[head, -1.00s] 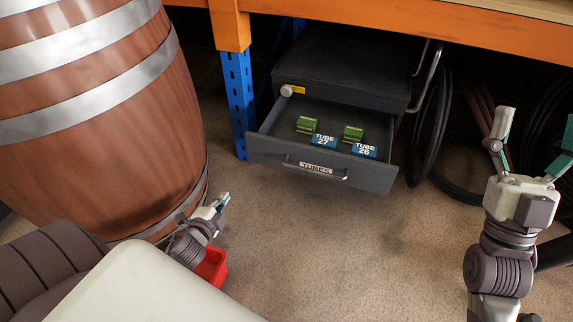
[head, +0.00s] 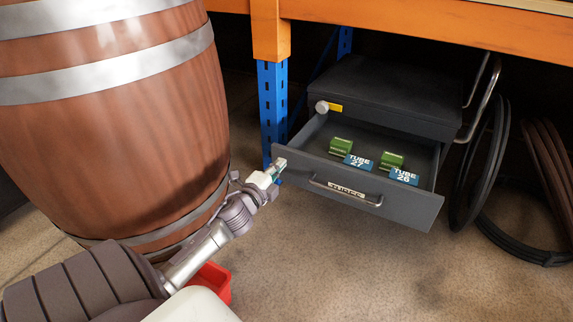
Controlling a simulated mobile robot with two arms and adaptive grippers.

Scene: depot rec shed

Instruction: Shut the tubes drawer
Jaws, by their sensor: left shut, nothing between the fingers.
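The tubes drawer (head: 358,200) is a dark grey drawer pulled well out of a dark cabinet (head: 385,93) under the workbench. Its front has a bar handle and a small label. Inside lie two green items and two blue boxes marked TUBE 27 (head: 357,162) and TUBE 26 (head: 404,176). My left gripper (head: 276,169) is shut and empty, at the left end of the drawer front. I cannot tell whether it touches the front. My right gripper is out of the picture.
A large wooden barrel (head: 130,120) stands at the left, close to my left arm. A blue bench post (head: 272,105) rises just behind my left gripper. A red bin (head: 213,280) is on the floor below my left arm. Black hoses lie at the right. The floor in front is clear.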

